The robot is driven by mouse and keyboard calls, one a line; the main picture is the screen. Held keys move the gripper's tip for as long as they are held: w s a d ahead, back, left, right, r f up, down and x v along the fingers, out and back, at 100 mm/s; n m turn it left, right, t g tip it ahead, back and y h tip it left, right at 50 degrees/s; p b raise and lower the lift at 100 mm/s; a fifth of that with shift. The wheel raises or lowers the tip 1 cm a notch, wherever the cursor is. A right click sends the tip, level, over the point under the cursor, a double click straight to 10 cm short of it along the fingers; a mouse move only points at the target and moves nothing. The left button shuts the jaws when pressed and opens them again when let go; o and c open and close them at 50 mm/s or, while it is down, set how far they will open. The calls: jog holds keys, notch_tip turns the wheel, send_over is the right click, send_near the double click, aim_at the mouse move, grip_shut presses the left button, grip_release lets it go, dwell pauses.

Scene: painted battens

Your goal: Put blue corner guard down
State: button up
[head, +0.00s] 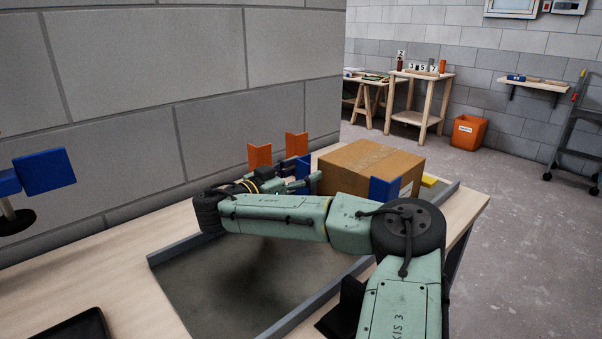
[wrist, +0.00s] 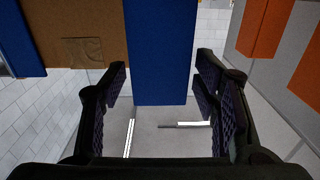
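A blue corner guard (head: 303,167) stands upright by the left corner of the cardboard box (head: 372,166). In the wrist view the blue guard (wrist: 161,45) hangs in the picture's middle, between the two finger pads, with the box (wrist: 85,22) to its left. My gripper (head: 297,184) is level with that guard at the box's left side. In the wrist view its fingers (wrist: 160,78) are spread wide, and narrow gaps show beside the guard's lower end. A second blue guard (head: 384,190) stands at the box's near corner. The guard's foot is hidden in the head view.
Two orange guards (head: 259,156) (head: 296,144) stand behind my gripper, near the block wall. The box is on a grey bed with raised metal edges (head: 310,300). A yellow block (head: 429,181) lies right of the box. Blue panels (head: 45,172) stand at far left. The bed's front is clear.

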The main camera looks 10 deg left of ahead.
dwell(0.3)
jog(key=shift+r+p, duration=0.2)
jog(key=shift+p, duration=0.1)
jog(key=p+v, duration=0.3)
jog(key=v, duration=0.9)
jog(key=shift+f, duration=0.15)
